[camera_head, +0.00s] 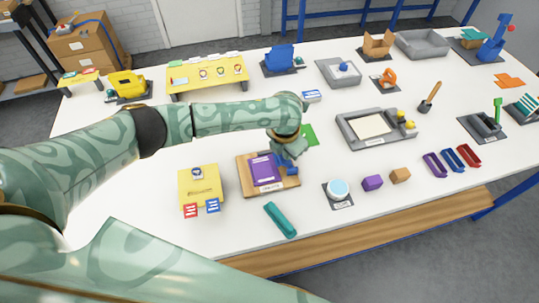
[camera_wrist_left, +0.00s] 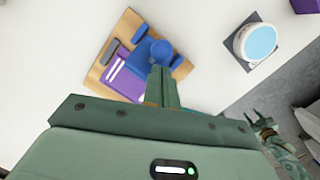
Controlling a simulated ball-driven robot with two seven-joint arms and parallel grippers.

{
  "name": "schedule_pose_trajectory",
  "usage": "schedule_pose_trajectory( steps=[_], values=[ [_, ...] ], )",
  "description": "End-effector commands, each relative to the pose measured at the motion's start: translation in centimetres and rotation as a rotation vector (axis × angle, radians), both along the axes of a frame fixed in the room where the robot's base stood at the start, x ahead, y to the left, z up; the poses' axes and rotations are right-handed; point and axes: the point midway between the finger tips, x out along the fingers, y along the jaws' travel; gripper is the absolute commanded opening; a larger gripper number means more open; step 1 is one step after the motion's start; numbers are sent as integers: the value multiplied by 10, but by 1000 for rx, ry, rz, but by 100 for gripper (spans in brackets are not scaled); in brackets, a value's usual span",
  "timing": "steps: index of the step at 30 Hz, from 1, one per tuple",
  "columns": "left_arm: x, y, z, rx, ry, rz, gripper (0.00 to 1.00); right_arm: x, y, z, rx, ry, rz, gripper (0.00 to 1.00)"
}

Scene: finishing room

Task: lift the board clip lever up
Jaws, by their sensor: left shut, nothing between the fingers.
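A wooden board (camera_head: 244,184) lies on the white table with a purple sheet (camera_head: 264,168) on it. A blue clip with its lever (camera_head: 291,170) sits at the board's right side, partly hidden by my left gripper. In the left wrist view the blue clip (camera_wrist_left: 147,49) shows with a rounded knob, beside the purple sheet (camera_wrist_left: 124,83). My left gripper (camera_head: 290,160) is shut and empty. Its fingertips (camera_wrist_left: 160,70) are close to the clip; I cannot tell whether they touch it. My right gripper (camera_wrist_left: 266,124) shows small at the lower right; its jaw state is unclear.
A yellow box (camera_head: 200,184) stands left of the board, and a teal bar (camera_head: 280,220) lies in front. A round light-blue-topped container (camera_head: 338,188) is to the right. A grey tray (camera_head: 375,128) sits behind right. Bare table lies between these.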

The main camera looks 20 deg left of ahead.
Motion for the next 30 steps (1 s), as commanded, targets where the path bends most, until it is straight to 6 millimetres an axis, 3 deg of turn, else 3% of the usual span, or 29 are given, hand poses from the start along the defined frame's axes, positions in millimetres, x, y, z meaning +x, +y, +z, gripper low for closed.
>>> schedule_pose_trajectory(
  steps=[15, 30],
  values=[
    [15, -22, -1, -4, -2, 3, 0, 0, -1, 2, -1, 0, 1, 36],
    [19, -30, -1, -11, -4, 1, 0, 0, -1, 1, -2, 0, 1, 36]
  ],
)
